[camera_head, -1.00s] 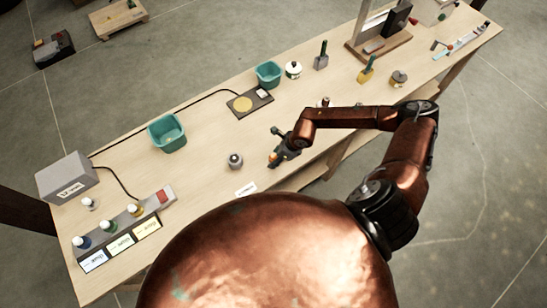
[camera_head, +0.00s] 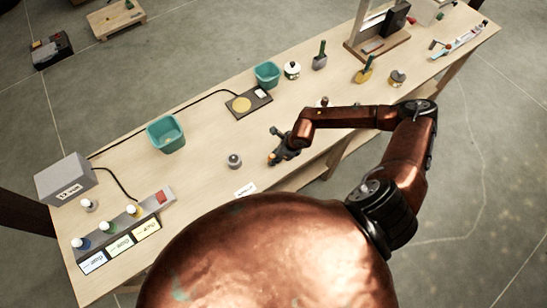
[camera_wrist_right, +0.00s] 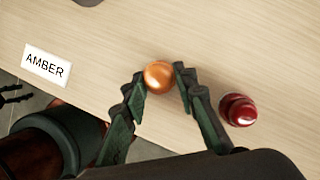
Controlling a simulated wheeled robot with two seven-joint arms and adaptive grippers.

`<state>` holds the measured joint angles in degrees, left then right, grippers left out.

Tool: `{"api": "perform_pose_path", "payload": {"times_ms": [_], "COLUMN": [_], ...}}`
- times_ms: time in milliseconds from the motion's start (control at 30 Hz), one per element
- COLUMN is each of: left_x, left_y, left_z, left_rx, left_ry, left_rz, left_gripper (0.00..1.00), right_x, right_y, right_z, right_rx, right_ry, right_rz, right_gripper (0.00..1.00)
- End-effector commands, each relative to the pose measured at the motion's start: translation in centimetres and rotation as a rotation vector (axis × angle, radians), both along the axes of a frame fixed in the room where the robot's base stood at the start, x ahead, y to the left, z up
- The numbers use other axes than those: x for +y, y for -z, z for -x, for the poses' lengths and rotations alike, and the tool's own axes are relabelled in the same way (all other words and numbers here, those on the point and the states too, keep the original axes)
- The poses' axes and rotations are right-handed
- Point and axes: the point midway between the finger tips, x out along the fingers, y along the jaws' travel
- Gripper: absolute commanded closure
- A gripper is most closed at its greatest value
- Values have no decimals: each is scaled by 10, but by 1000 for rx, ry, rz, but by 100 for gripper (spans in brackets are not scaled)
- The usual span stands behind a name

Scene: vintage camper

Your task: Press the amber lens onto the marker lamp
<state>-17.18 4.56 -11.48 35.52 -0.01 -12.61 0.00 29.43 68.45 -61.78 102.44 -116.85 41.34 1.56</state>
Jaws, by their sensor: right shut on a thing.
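My right gripper (camera_head: 276,156) is over the front part of the wooden bench, its fingers closed around the amber lens. In the right wrist view the amber lens (camera_wrist_right: 159,74) is a shiny orange dome between the fingertips of the gripper (camera_wrist_right: 160,78). I cannot tell whether the lens touches the bench. A small round grey fitting (camera_head: 234,160), apparently the marker lamp, stands on the bench to the left of the gripper, apart from it. Only a dark edge (camera_wrist_right: 88,2) of what may be this fitting shows in the right wrist view.
An "AMBER" label (camera_wrist_right: 46,66) lies near the bench's front edge. A red lens (camera_wrist_right: 238,110) sits right of the fingers. Bare bench surrounds the grey fitting.

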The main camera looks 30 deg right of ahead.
Motion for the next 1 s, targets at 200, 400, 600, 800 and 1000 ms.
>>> {"api": "perform_pose_path", "payload": {"times_ms": [200,400,600,800,1000], "left_x": [0,0,0,0,0], "left_y": [6,16,26,39,44], "left_z": [0,1,1,2,3], "left_rx": [0,2,2,4,5], "left_ry": [0,0,0,0,0], "left_rz": [0,0,0,-1,-1], "left_gripper": [54,54,54,54,54], "right_x": [0,1,6,11,15], "right_y": [-11,-47,-92,-111,-125], "right_z": [0,16,56,103,130], "right_rx": [-2,-2,0,1,0], "right_ry": [0,-5,-5,-4,-1], "right_rz": [-1,1,3,3,2], "right_gripper": [92,92,92,92,92]}}
